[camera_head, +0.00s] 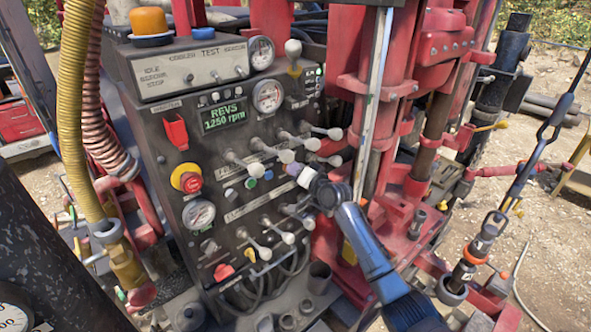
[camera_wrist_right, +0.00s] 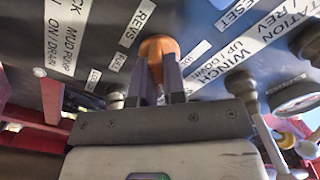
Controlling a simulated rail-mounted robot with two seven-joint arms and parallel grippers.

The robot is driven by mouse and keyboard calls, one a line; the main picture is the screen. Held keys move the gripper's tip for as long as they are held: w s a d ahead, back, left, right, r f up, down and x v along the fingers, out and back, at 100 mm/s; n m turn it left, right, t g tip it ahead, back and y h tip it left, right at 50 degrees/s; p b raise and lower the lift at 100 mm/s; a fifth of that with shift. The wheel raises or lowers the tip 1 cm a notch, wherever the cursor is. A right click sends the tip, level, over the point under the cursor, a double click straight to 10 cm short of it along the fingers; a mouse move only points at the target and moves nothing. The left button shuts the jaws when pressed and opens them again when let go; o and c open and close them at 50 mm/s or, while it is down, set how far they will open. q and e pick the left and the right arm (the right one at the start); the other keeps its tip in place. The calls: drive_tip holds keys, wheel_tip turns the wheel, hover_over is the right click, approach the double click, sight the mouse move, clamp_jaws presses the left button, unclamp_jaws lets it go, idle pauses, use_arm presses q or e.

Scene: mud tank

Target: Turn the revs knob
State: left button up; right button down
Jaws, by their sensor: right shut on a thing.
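The orange revs knob (camera_wrist_right: 159,46) sits on the dark panel beside a white "REVS" label (camera_wrist_right: 137,22) in the right wrist view. My right gripper (camera_wrist_right: 158,68) is shut on the knob, with one dark finger on each side of it. In the head view, my right gripper (camera_head: 293,170) reaches the control panel (camera_head: 165,160) from the lower right and hides the knob there. A green display (camera_head: 223,116) on the panel reads "REVS 1250 rpm". My left gripper is not in view.
A red knob on a yellow base (camera_head: 187,179) and gauges (camera_head: 199,214) lie further left. Red machinery (camera_head: 345,100) stands close on the right.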

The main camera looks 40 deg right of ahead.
drive_tip(key=c, duration=1.2)
unclamp_jaws()
drive_tip(key=shift+s+d+b, duration=0.15)
drive_tip(key=shift+s+b, duration=0.5)
drive_tip(key=shift+s, duration=2.8)
drive_tip(key=shift+s+d+b, duration=0.15)
drive_tip(key=shift+s+b, duration=0.45)
drive_tip(key=shift+s, duration=2.85)
